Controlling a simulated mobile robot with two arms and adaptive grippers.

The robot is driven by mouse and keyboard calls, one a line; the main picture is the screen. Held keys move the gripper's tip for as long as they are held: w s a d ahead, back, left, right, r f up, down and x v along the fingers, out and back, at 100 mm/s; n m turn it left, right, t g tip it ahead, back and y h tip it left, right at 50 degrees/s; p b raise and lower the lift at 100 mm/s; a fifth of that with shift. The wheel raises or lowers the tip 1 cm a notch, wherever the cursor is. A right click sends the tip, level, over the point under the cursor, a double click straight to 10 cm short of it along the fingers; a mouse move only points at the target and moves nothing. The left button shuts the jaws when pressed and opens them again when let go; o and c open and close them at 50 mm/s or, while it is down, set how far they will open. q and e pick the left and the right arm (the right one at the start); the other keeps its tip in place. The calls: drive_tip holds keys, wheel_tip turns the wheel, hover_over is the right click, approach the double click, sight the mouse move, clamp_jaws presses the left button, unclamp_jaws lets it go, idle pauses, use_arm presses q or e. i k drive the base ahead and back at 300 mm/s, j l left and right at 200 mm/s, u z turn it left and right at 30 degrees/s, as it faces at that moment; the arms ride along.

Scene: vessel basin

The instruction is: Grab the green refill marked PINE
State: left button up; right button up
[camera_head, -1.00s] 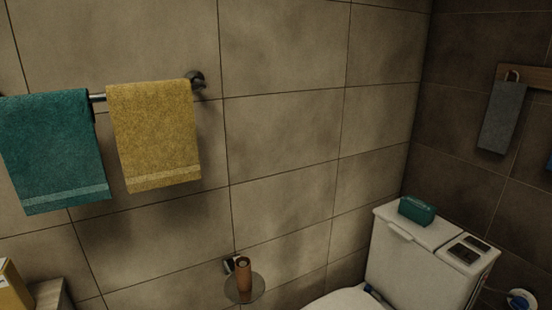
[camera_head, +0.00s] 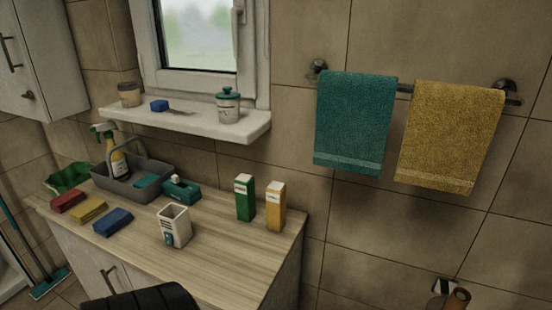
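A green carton (camera_head: 245,198) with a white top stands upright on the right part of the wooden counter, near the wall. Its print is too small to read, so I cannot tell whether it is marked PINE. A yellow carton (camera_head: 275,207) of similar shape stands just right of it, a small gap apart.
The wooden counter (camera_head: 235,250) holds a white container (camera_head: 174,227), a teal box (camera_head: 180,190), a grey caddy (camera_head: 119,190) with a spray bottle (camera_head: 117,160), and folded cloths (camera_head: 89,209). A shelf (camera_head: 190,124) overhangs the counter's back. Towels (camera_head: 355,120) hang right.

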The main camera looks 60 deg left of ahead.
sight(244, 184)
drive_tip(key=u, duration=1.95)
